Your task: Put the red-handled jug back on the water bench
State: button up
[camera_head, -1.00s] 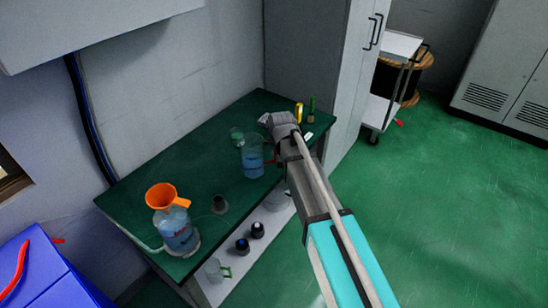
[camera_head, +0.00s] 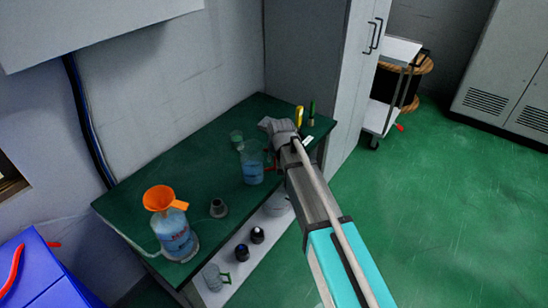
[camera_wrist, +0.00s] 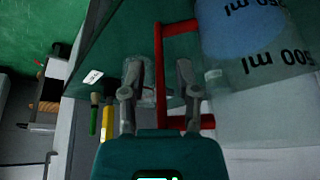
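The red-handled jug (camera_head: 252,168) is a clear jug with blue liquid, standing upright on the dark green bench top (camera_head: 190,168). In the wrist view the jug (camera_wrist: 250,40) fills the upper right with its volume marks, and its red handle (camera_wrist: 160,75) runs between my fingers. My gripper (camera_wrist: 158,66) has its two fingers well apart, one on each side of the handle's long bar, with gaps showing. In the head view my gripper (camera_head: 272,125) is just beyond the jug; finger contact is hidden there.
A bottle (camera_head: 176,238) with an orange funnel (camera_head: 164,199) stands at the bench's near end. A small beaker (camera_head: 237,138), a grey piece (camera_head: 218,208), and yellow (camera_head: 299,116) and green (camera_head: 311,113) items are also on the bench. A green-handled jug (camera_head: 214,278) is on the shelf below.

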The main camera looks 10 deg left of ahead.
dwell(0.4)
jog(key=p+v, duration=1.1)
jog(key=v, duration=0.1)
dwell(0.6)
jog(key=shift+d+r, duration=0.1)
dwell(0.7)
jog(key=s+d+m+g, duration=0.1)
jog(key=s+d, duration=0.4)
jog(key=d, duration=0.6)
jog(key=s+d+f+m+g+h, duration=0.1)
jog(key=s+d, duration=0.4)
jog(key=d, duration=0.5)
jog(key=s+d+m+g+h, duration=0.1)
jog(key=s+d, duration=0.4)
jog(key=d, duration=0.6)
jog(key=shift+s+d+f+m+g, duration=0.25)
jog(key=shift+d+m+g, duration=0.2)
jog(key=shift+m, duration=0.35)
